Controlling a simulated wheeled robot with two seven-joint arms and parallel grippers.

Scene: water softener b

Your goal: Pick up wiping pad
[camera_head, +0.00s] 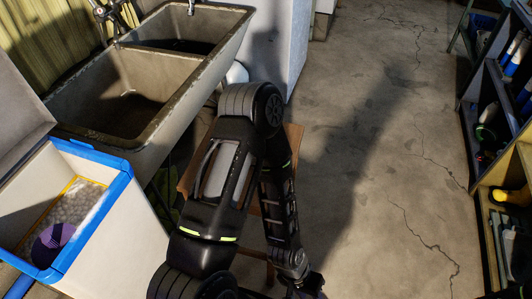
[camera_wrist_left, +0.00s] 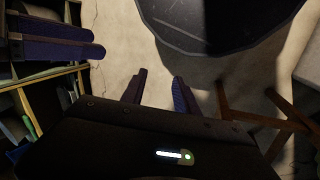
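I cannot pick out a wiping pad for certain in either view. A purple object (camera_head: 52,240) lies on the white pellets inside the blue-rimmed white bin at the left; what it is I cannot tell. In the left wrist view my left gripper (camera_wrist_left: 160,88) has its two purple fingers apart with nothing between them, over bare floor. One black arm of mine fills the middle of the head view, bending down to the bottom edge. Two more purple fingers, apparently my right gripper (camera_wrist_left: 75,40), show at the left wrist view's upper left; their gap is unclear.
The open bin (camera_head: 122,200) stands front left, below a stained double sink (camera_head: 130,130). A wooden stool (camera_head: 293,140) is partly hidden behind my arm; its legs (camera_wrist_left: 265,115) show in the wrist view. Shelves (camera_head: 480,120) line the right. Cracked concrete floor (camera_head: 370,150) between is clear.

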